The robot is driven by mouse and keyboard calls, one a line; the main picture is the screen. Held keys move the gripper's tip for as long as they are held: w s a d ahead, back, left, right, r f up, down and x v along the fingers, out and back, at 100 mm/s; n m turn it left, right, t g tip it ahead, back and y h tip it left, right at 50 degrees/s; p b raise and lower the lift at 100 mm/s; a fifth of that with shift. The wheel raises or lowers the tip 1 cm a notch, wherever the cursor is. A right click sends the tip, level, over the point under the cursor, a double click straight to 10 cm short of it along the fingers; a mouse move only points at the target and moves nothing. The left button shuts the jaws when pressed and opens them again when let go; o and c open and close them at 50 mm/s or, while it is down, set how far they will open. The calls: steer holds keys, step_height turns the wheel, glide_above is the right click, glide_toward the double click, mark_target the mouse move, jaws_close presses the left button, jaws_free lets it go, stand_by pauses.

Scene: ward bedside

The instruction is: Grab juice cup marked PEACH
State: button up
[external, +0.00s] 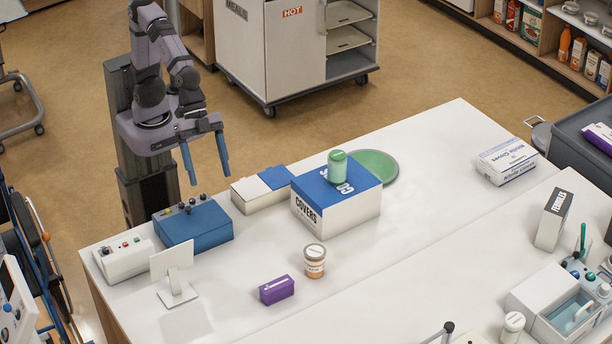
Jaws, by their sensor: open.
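My gripper (207,178) is open and empty, its two blue fingers pointing down above the back left of the white table. No label reading PEACH can be made out. An orange cup (315,266) with a white lid and a pale label band stands upright on the table, to the right of and nearer the camera than my gripper; its print is too small to read. A green cup (338,168) stands on top of the blue-and-white COVERS box (337,213). Another white-lidded cup (512,327) stands at the lower right.
A purple box (277,290) lies left of the orange cup. A small white stand (173,280), a blue control box (193,225) and a white one (124,259) occupy the left end. A green disc (377,166) lies behind the COVERS box. The table's middle right is clear.

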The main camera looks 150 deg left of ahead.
steer(key=w+a+n+t+y+b, duration=0.15)
steer(key=w+a+t+b, duration=0.45)
steer(key=w, duration=0.6)
steer(key=r+n+t+y+b, duration=0.1)
steer(key=r+n+y+b, duration=0.15)
steer(key=y+b, duration=0.45)
glide_above(310, 251)
steer(key=f+v, duration=0.1)
steer(key=v, duration=0.4)
steer(key=shift+h, duration=0.55)
steer(key=f, duration=2.4)
steer(key=shift+s+d+f, duration=0.1)
steer(key=shift+s+d, duration=0.1)
steer(key=shift+d, duration=0.15)
steer(key=shift+p+x, duration=0.45)
steer(key=shift+x, duration=0.65)
steer(key=shift+w+a+p, duration=0.4)
steer(key=shift+w+a, duration=0.05)
steer(key=shift+w, duration=0.05)
steer(key=shift+w+a+p, duration=0.25)
steer(key=shift+w+a, duration=0.1)
steer(key=shift+w, duration=0.25)
steer(key=shift+w+a+p, duration=0.25)
steer(key=shift+w+a, duration=0.1)
steer(key=shift+w, duration=0.25)
steer(key=shift+w+a+f, duration=0.15)
steer(key=shift+w+a, duration=0.1)
steer(key=shift+w, duration=0.3)
steer(key=c, duration=1.3)
